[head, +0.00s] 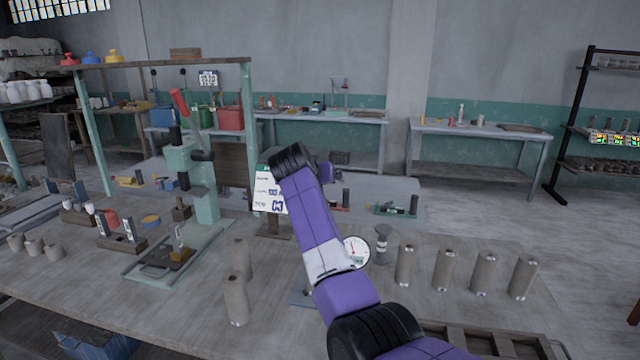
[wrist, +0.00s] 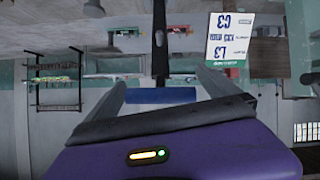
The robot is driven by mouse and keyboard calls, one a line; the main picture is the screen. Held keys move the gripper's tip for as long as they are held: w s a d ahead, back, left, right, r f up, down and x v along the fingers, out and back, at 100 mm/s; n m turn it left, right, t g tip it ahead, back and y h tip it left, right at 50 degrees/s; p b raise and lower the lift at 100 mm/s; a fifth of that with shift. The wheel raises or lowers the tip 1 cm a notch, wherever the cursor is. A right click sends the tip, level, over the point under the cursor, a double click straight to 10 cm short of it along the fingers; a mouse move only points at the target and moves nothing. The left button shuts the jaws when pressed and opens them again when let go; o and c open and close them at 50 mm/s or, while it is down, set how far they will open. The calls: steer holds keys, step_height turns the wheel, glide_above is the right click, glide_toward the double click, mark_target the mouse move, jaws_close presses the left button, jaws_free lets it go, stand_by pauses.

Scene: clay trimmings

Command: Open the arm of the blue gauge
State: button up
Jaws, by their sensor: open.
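In the head view a gauge with a round white dial (head: 355,251) stands on the table, partly hidden behind my purple arm. A bluish base piece (head: 300,299) shows left of the arm, and I cannot tell if it belongs to the gauge. In the wrist view my gripper (wrist: 160,82) is open, its two grey fingers apart. A blue bar (wrist: 160,96) on a black stem (wrist: 160,45) shows between the fingers, with no clear contact. It looks like the gauge's arm, but its join to the gauge is not visible. My fingertips are hidden in the head view.
A white sign (head: 268,190) stands just left of my arm. Several grey clay cylinders (head: 443,270) stand to the right, beside a dark jar (head: 382,246). Two more cylinders (head: 236,300) stand at left, near a green press (head: 203,170). A wooden tray (head: 480,342) lies at the front right.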

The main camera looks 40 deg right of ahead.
steer(key=b+v, duration=0.1)
steer(key=v, duration=0.5)
steer(key=shift+s, duration=0.2)
steer(key=shift+a, duration=0.15)
